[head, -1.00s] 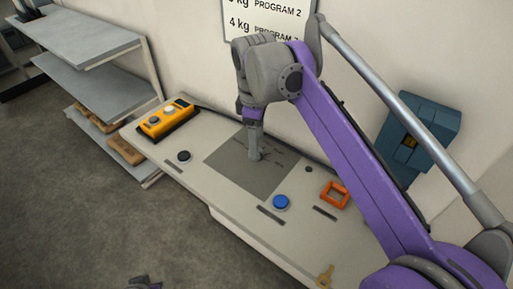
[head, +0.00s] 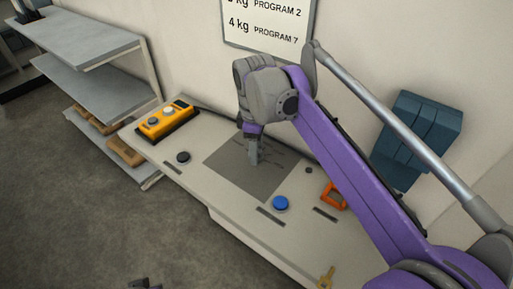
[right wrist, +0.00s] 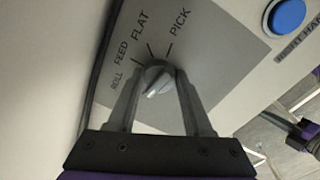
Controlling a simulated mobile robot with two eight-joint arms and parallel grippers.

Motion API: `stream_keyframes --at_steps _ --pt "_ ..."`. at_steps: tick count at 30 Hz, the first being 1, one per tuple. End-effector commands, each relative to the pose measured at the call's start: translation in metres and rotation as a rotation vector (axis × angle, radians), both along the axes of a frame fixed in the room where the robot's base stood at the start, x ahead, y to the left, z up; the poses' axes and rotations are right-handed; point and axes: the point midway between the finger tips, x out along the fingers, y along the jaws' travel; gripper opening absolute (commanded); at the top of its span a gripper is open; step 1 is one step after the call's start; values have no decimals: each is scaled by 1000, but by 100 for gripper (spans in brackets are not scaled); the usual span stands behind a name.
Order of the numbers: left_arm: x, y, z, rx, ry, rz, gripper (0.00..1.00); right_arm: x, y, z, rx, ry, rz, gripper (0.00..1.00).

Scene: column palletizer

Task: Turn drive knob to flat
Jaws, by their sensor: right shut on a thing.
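The drive knob (right wrist: 157,79) is a grey round knob with a raised ridge, on a dark grey panel plate. Printed labels ROLL, FEED, FLAT and PICK fan around its far side in the right wrist view. Which mark the ridge points to I cannot tell. My right gripper (right wrist: 158,95) is shut on the knob, one finger on each side. In the head view my right gripper (head: 253,158) reaches down to the plate (head: 228,165) and hides the knob. What looks like my left gripper (head: 143,284) shows only as a tip at the bottom edge.
A blue button (head: 280,203), a black button (head: 183,157), an orange frame (head: 331,197) and a yellow key (head: 326,279) are on the console (head: 225,205). A yellow control box (head: 167,121) sits at its left end. Shelves (head: 90,45) stand left; blue bins (head: 418,135) hang on the wall.

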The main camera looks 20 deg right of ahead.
Motion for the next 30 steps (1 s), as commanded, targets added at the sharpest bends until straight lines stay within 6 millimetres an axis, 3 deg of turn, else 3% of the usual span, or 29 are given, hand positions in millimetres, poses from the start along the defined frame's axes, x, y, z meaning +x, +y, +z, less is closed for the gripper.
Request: stream_keyframes --at_steps 14,30 --pt "1 0 8 0 -3 0 0 0 1 2 1 -1 -112 0" --pt "6 0 35 0 -13 0 0 1 3 2 0 -2 -591 0"
